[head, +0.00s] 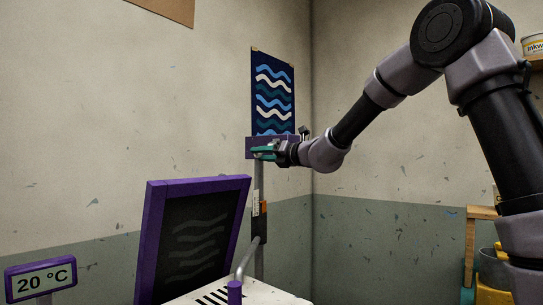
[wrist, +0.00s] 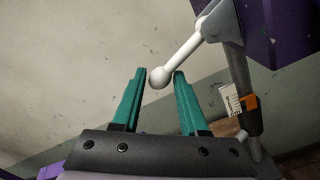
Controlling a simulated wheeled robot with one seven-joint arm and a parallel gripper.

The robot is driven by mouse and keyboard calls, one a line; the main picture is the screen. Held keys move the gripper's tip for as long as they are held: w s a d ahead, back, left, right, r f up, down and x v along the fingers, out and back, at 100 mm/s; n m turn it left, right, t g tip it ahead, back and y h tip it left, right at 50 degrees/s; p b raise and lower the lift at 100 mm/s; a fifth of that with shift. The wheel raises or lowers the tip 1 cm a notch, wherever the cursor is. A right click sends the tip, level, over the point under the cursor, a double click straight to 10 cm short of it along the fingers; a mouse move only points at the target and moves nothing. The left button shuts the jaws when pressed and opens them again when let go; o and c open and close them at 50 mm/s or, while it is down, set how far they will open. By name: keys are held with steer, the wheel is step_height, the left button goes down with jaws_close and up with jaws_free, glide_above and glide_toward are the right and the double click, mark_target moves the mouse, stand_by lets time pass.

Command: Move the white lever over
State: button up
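The white lever (wrist: 182,57) shows in the wrist view as a short rod with a round ball knob at its lower left end. Its upper right end meets a grey pivot on a post under a purple housing (wrist: 292,30). My gripper (wrist: 160,73) is open, with a teal finger on either side of the knob in the picture. Gaps show between the knob and the fingertips, smaller on the right, so it is not clamped. In the head view, my gripper (head: 264,152) is in front of the purple housing (head: 255,142), and I cannot make out the lever there.
A hinged screen with a purple frame (head: 153,240) stands tilted at lower left above a white table (head: 262,293). A grey post (head: 259,185) with an orange tag carries the housing. A "20 °C" display (head: 41,278) is at far left. Shelves stand at right.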

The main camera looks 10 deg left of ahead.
steer(key=shift+d, duration=0.15)
steer(key=c, duration=0.5)
steer(key=shift+f, duration=0.1)
steer(key=shift+w+d+f, duration=0.2)
steer(key=shift+w+f, duration=0.05)
steer(key=shift+f, duration=0.2)
steer(key=shift+w+d+f, duration=0.15)
steer(key=shift+w+f, duration=0.05)
steer(key=shift+f, duration=0.25)
steer(key=shift+w+d+f, duration=0.45)
steer(key=shift+w+f, duration=0.2)
steer(key=shift+f, duration=0.1)
